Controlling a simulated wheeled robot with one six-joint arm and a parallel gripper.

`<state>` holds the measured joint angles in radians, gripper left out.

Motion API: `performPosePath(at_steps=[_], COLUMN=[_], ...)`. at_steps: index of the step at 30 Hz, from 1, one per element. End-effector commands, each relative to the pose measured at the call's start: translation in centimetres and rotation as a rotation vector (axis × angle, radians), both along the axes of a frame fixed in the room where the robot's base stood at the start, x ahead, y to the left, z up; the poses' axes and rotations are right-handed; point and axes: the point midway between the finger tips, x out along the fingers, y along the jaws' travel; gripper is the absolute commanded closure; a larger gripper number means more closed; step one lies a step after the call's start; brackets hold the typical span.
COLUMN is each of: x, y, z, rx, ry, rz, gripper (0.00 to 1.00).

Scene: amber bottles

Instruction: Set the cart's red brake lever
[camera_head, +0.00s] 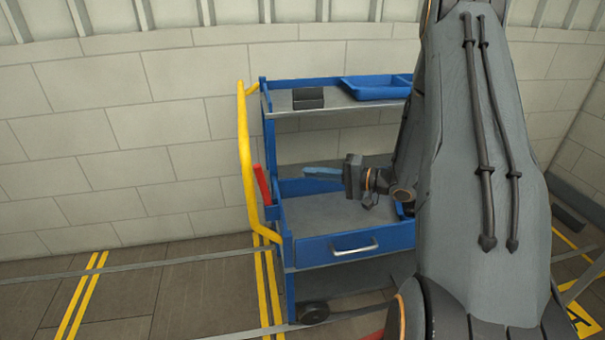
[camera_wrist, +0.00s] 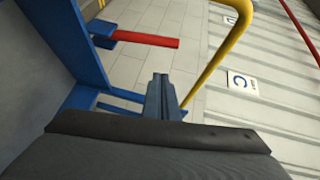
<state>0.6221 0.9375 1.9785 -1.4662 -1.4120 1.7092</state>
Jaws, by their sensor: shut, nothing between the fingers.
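The blue cart (camera_head: 310,250) stands by the wall. Its red brake lever (camera_head: 262,185) stands up, slightly tilted, at the cart's left side beside the yellow handle rail (camera_head: 245,160). The lever also shows in the wrist view (camera_wrist: 146,39), joined to a blue bracket on the cart frame (camera_wrist: 80,50). My gripper (camera_head: 308,173) is shut and empty, over the cart's middle shelf, to the right of the lever and apart from it. In the wrist view my gripper (camera_wrist: 161,80) points between the cart frame and the yellow rail (camera_wrist: 222,60), with the lever beyond its tips.
A blue tray (camera_head: 376,88) and a small dark box (camera_head: 308,98) sit on the cart's top shelf. A drawer with a metal handle (camera_head: 354,249) is below the middle shelf. My arm hides the cart's right side. The floor left of the cart is clear.

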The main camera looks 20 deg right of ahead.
Motion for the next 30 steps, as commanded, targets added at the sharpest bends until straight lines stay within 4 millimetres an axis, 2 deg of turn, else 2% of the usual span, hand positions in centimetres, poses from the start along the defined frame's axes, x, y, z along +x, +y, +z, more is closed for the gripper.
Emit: performPosePath(at_steps=[13,21,30], x=[5.8,5.6,5.6], y=[6.4,9.5,10.0], z=[-1.0,-1.5,-1.7], rx=[-0.001,0.001,-0.001], ry=[-0.001,0.001,-0.001], rz=[0.004,0.001,0.0], gripper=[1.0,1.0,1.0])
